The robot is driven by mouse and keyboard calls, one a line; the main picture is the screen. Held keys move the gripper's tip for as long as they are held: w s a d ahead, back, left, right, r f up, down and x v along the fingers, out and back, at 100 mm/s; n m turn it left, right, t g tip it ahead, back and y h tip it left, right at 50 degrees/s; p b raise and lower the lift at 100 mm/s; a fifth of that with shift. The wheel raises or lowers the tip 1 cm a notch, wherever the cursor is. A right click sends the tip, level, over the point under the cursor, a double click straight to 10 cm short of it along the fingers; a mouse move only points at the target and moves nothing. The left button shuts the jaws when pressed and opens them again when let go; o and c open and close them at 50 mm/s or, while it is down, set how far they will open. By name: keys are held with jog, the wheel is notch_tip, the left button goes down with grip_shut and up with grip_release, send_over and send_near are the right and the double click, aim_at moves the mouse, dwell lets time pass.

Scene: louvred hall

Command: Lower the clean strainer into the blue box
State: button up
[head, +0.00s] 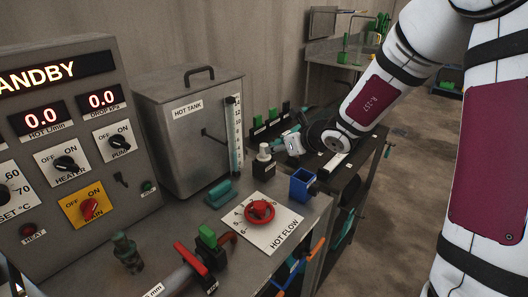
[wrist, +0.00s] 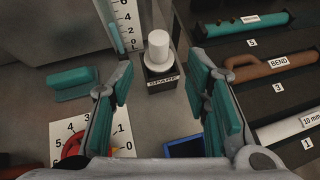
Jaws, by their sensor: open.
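A white capped cylinder, which looks like the clean strainer (wrist: 158,46), stands upright in a black holder marked SPARE (wrist: 161,80). In the head view the strainer (head: 264,150) stands on the bench in front of the hot tank. My gripper (wrist: 162,72) is open and empty; in the wrist view its teal-padded fingers are spread to either side of the holder, nearer the camera, apart from the strainer. The blue box (head: 302,186) sits on the bench's right edge, open at the top.
A red valve wheel (head: 260,211) on the HOT FLOW dial is left of the blue box. A teal block (head: 220,193) lies on the bench. The hot tank (head: 190,130) with its gauge stands behind. A dark rack (wrist: 270,85) holds pipe pieces at right.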

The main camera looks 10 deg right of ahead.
aim_at(265, 157)
jog(key=shift+b+x, duration=3.05)
jog(key=shift+x, duration=1.55)
grip_shut()
